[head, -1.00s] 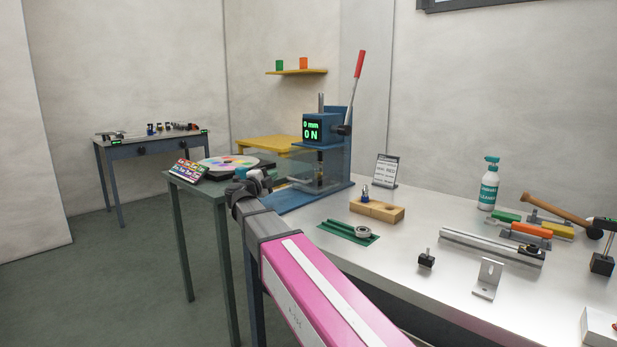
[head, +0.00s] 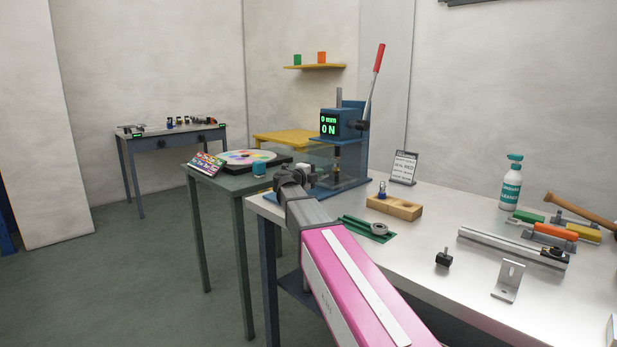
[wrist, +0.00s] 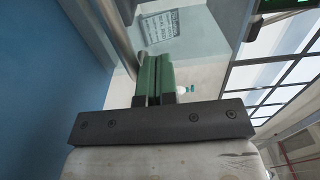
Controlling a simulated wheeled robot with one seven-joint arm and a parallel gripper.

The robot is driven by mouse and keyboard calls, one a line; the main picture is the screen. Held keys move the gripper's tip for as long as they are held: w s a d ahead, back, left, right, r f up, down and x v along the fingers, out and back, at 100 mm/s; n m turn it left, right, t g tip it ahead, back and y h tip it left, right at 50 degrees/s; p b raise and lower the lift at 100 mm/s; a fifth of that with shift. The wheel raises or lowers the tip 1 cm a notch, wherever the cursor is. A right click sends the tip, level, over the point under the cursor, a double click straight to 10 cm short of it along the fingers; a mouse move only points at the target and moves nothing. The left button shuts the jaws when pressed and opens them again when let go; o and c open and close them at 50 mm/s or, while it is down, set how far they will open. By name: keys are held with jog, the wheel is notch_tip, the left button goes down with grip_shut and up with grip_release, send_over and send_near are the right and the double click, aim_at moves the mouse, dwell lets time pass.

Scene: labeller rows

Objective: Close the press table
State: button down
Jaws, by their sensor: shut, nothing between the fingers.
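The blue press (head: 353,122) stands at the left end of the metal work table (head: 440,225). Its display reads "0 mm ON", and its red-tipped lever (head: 375,75) points up. Clear guard panels (head: 348,168) stand around its lower part; one panel seems to stick out to the left, but its exact angle is hard to tell. My gripper (head: 308,175) is just in front and left of the press, its fingertips hidden in the head view. In the wrist view its green fingers (wrist: 156,76) are shut and empty, beside a blue surface (wrist: 45,85) and a clear panel.
A wooden block (head: 396,207), a green plate (head: 366,230) and a sign (head: 403,167) are right of the press. Floor at left is clear.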

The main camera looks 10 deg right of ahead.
aim_at(327, 170)
jog(key=shift+x, duration=1.35)
jog(key=shift+x, duration=0.95)
jog(key=shift+s, duration=0.1)
